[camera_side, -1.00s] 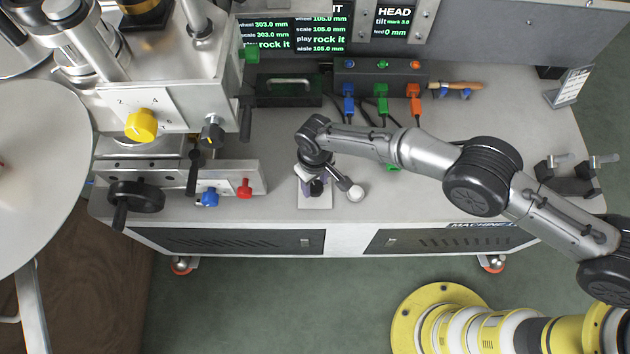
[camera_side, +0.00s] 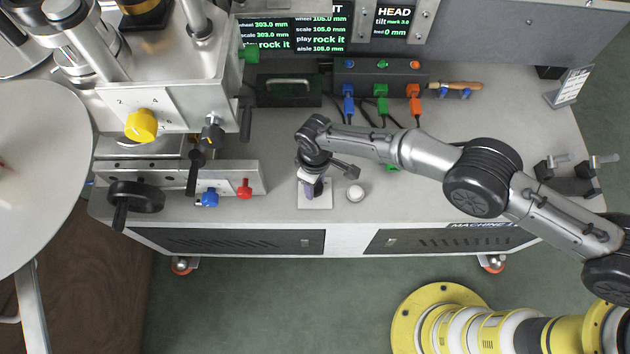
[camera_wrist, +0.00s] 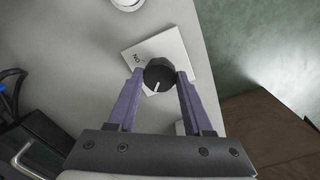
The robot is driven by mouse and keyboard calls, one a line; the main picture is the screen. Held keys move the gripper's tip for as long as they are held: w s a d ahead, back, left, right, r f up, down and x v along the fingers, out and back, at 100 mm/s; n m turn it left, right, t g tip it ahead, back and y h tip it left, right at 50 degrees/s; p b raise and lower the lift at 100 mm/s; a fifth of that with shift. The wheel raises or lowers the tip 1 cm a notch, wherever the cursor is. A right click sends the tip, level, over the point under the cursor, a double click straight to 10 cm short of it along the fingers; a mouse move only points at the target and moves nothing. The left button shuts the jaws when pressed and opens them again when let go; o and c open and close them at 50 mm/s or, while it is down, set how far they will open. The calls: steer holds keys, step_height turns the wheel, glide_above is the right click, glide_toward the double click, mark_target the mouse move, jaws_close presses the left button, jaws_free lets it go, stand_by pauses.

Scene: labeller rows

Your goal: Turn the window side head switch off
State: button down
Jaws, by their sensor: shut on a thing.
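A round black knob (camera_wrist: 158,75) with a white pointer line sits on a white plate (camera_wrist: 188,62) on the grey machine bench. My gripper (camera_wrist: 158,88) is shut on this knob, with one purple finger on each side of it. Small print near the plate's left edge reads like "ON" turned over; other markings are hidden. In the side view my gripper (camera_side: 312,187) points down at the plate (camera_side: 317,206) near the bench's front edge and hides most of the knob. I cannot tell from the print which switch this is.
A white round button (camera_side: 356,194) stands just right of the plate. A red knob (camera_side: 245,188) and a blue knob (camera_side: 208,198) are to the left. A black box (camera_side: 382,78) with coloured plugs and cables is behind.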

steer(key=shift+c, duration=1.5)
jaws_free()
step_height(320, 180, up, 14)
steer(key=shift+f, duration=0.1)
